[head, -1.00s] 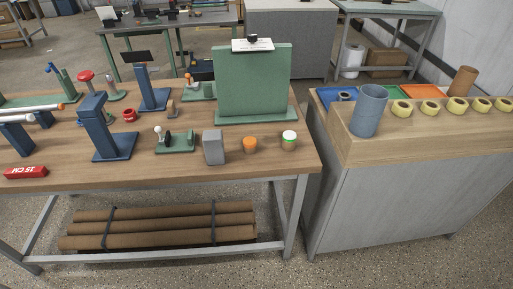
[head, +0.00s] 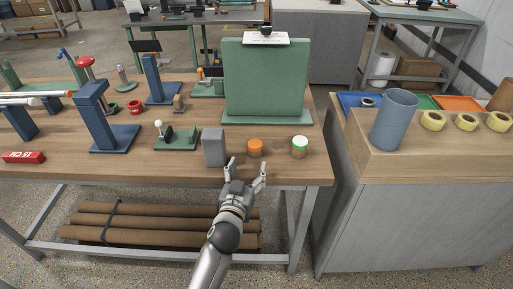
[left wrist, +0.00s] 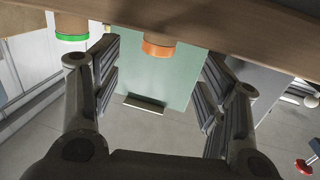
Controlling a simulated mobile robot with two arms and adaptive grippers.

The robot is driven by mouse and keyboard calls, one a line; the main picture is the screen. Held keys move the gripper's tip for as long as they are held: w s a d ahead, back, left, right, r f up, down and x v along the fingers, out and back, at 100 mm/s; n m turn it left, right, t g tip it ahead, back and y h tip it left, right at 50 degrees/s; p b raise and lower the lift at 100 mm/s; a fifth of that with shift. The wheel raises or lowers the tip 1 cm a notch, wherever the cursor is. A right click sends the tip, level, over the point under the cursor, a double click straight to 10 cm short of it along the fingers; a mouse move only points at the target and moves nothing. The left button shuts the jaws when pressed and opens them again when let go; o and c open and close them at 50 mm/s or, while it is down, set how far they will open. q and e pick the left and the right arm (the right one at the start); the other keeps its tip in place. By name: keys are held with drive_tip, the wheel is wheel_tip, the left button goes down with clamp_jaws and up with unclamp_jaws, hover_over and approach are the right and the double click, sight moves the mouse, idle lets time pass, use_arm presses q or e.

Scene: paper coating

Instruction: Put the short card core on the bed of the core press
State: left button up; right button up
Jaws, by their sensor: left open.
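Two short card cores stand near the table's front edge: one with an orange end (head: 255,147) and, to its right, one with a green rim and white top (head: 299,146). My left gripper (head: 247,168) is open and empty at the table's front edge, just short of the orange-ended core. In the left wrist view the orange-ended core (left wrist: 160,48) shows between the open fingers, apart from them; the green-rimmed core (left wrist: 72,30) is to one side. A green-based device with a white-knobbed lever (head: 176,138) stands behind left; I cannot tell whether it is the core press. My right gripper is not in view.
A grey block (head: 214,147) stands close left of the orange-ended core. A tall green panel (head: 266,85) stands behind. Blue stands (head: 95,115) and a red bar (head: 22,157) are at left. A blue-grey cylinder (head: 393,120) and yellow rolls (head: 466,122) are on the right bench.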

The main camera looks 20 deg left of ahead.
sight(253, 152)
use_arm(q)
drive_tip(key=shift+w+a+f, duration=0.1)
drive_tip(key=shift+w+a, duration=0.05)
drive_tip(key=shift+w, duration=1.4)
drive_tip(key=shift+w+a+f, duration=0.1)
drive_tip(key=shift+w, duration=1.45)
drive_tip(key=shift+w+a+f, duration=0.1)
drive_tip(key=shift+w+a, duration=0.05)
drive_tip(key=shift+w, duration=1.4)
drive_tip(key=shift+r, duration=0.1)
drive_tip(key=shift+c, duration=0.2)
drive_tip(key=c, duration=1)
